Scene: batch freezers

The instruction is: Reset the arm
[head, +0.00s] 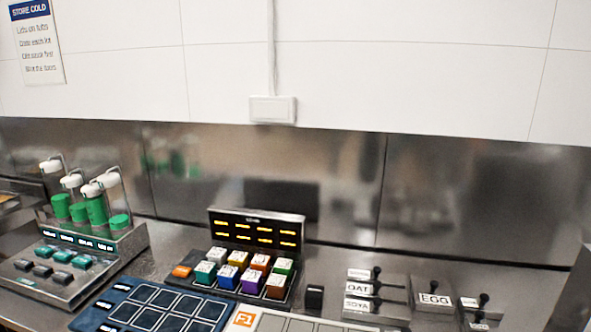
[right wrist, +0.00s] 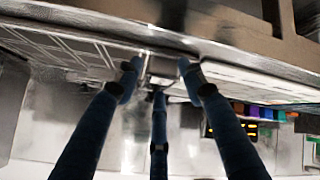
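My right gripper (right wrist: 158,80) shows in the right wrist view with its dark blue fingers spread apart and nothing between them. It is in front of the counter's edge (right wrist: 110,28), and this view looks upside down. Neither arm nor gripper shows in the head view. My left gripper is not in any view.
Several coloured cubes (head: 238,258) sit before a display (head: 256,228) with amber digits. A dark blue tray (head: 118,313) is in front. Green-filled dispensers (head: 97,210) and buttons (head: 78,260) stand left. Labelled lever boxes (head: 433,299) stand right. The steel counter (head: 160,262) has narrow gaps.

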